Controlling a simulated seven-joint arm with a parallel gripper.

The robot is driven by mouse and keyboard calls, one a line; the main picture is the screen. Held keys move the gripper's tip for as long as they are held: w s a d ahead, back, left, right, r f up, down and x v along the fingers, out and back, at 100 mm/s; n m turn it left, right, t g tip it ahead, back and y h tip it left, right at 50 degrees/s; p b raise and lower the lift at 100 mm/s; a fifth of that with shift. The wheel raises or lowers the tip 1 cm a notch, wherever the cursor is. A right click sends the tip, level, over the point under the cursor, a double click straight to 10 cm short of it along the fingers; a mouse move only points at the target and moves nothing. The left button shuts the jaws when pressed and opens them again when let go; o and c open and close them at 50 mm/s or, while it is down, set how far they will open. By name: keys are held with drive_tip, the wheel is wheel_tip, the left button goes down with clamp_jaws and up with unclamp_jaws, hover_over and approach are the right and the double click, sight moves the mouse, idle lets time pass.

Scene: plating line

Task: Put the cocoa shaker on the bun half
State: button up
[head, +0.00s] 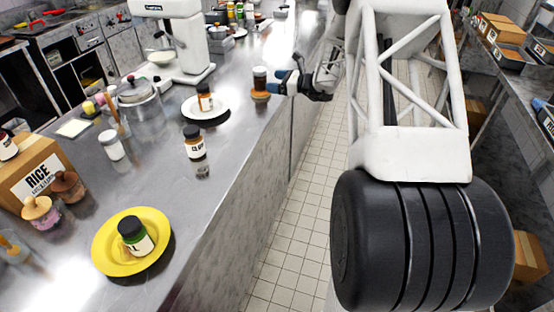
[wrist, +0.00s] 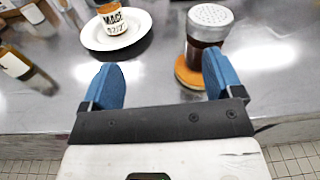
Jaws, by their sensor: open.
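The cocoa shaker (wrist: 207,48), with a perforated metal lid and dark brown contents, stands upright on a round orange-brown disc that looks like the bun half (wrist: 186,76). My gripper (wrist: 160,74) is open with blue fingers and holds nothing. Its right finger overlaps the shaker's lower right side and part of the bun; whether it touches them I cannot tell. In the head view my gripper (head: 283,82) is just right of the shaker.
A white plate (head: 188,113) bears a jar (head: 205,99) labelled MACE in the wrist view. Another jar (head: 194,144) stands nearer. A rice box (head: 35,170) and mixer (head: 180,45) stand left. The counter's right part is fairly clear.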

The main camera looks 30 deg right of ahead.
drive_tip(key=s+a+r+n+g+h, duration=0.1)
drive_tip(key=s+a+r+n+g, duration=0.45)
drive_tip(key=s+a, duration=0.6)
drive_tip(key=s+a+r+n+g+h, duration=0.1)
drive_tip(key=s+a+r+n+g, duration=0.3)
drive_tip(key=s+a+r+n, duration=0.55)
drive_tip(key=s+a+n+h, duration=0.2)
drive_tip(key=s+n+h, duration=0.1)
drive_tip(key=s, duration=0.8)
drive_tip(key=s+a+f+n+h, duration=0.1)
drive_tip(key=s+n+h, duration=0.2)
drive_tip(key=s, duration=0.8)
drive_tip(key=s+a+f+n+h, duration=0.1)
drive_tip(key=s+n, duration=0.4)
drive_tip(key=s, duration=0.6)
drive_tip(key=a+h, duration=0.1)
drive_tip(key=h, duration=0.1)
drive_tip(key=shift+a+h, duration=0.3)
drive_tip(key=shift+a, duration=0.05)
drive_tip(key=shift+f+g, duration=0.1)
drive_tip(key=shift+g, duration=0.15)
